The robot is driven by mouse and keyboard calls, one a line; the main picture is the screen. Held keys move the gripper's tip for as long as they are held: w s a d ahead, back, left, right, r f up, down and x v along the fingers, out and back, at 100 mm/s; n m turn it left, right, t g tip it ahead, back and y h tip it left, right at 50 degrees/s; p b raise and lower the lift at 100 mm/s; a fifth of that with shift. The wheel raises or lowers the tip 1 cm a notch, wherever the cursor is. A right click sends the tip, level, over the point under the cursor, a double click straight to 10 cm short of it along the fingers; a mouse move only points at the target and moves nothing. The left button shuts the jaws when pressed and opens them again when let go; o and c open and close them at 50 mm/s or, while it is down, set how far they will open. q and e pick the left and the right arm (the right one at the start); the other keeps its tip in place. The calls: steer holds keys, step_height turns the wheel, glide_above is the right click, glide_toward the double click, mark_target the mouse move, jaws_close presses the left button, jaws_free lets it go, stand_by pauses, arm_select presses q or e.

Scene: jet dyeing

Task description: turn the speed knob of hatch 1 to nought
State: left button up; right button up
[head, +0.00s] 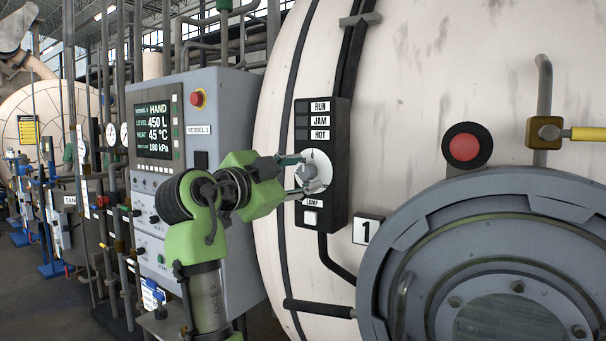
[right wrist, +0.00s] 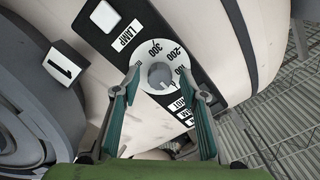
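The speed knob (head: 307,173) is a small grey knob on a round white dial, on the black panel (head: 337,205) of hatch 1. In the right wrist view the knob (right wrist: 160,75) sits in the middle of the dial, with 300, 200 and 100 printed around it. I cannot make out where its pointer stands. My right gripper (head: 309,172) is at the dial. In the right wrist view its two fingers (right wrist: 159,76) are apart, one on each side of the knob, with white dial showing between knob and fingertips. My left gripper is not in view.
The panel also carries RUN, JAM and HOT labels (head: 320,120) and a white LAMP button (head: 311,217). To the right are a red button (head: 464,147) and the round grey hatch (head: 500,260). The grey VESSEL 1 cabinet (head: 225,105) stands to the left, behind my right arm.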

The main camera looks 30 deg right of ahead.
steer(key=v, duration=0.6)
steer(key=shift+a, duration=0.2)
